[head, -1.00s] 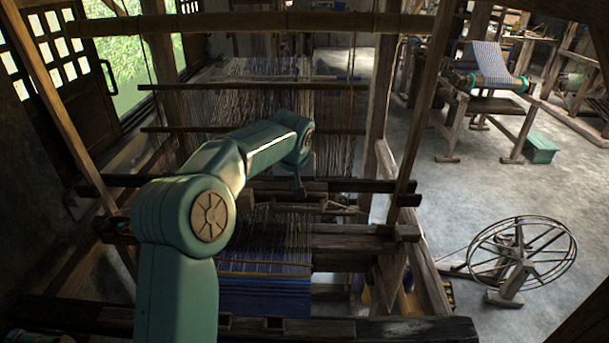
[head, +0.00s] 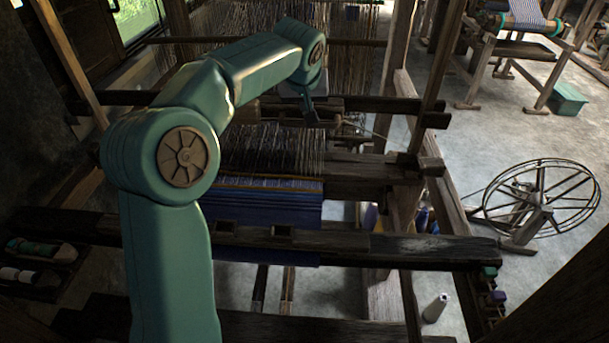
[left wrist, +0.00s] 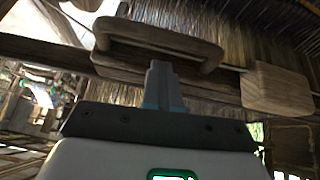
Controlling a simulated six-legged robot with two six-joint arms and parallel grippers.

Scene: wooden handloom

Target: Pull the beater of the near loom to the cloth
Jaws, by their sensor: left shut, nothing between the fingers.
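The near loom's beater is the dark wooden crossbar (head: 375,105) spanning the warp in the head view. Blue cloth (head: 265,205) with a thin yellow line at its far edge lies nearer to me, and a stretch of dark warp (head: 270,150) separates it from the beater. My left gripper (head: 312,118) is at the beater. In the left wrist view its fingers (left wrist: 160,72) are shut and empty, just below a rounded wooden handle (left wrist: 165,38) on the beater's beam. I cannot tell whether they touch it. My right gripper is not in view.
The loom's thick front beam (head: 350,245) crosses in front of the cloth. Wooden posts (head: 398,60) flank the loom. A spinning wheel (head: 535,205) and a green box (head: 568,100) stand on the floor at right. A cone (head: 436,308) stands at lower right.

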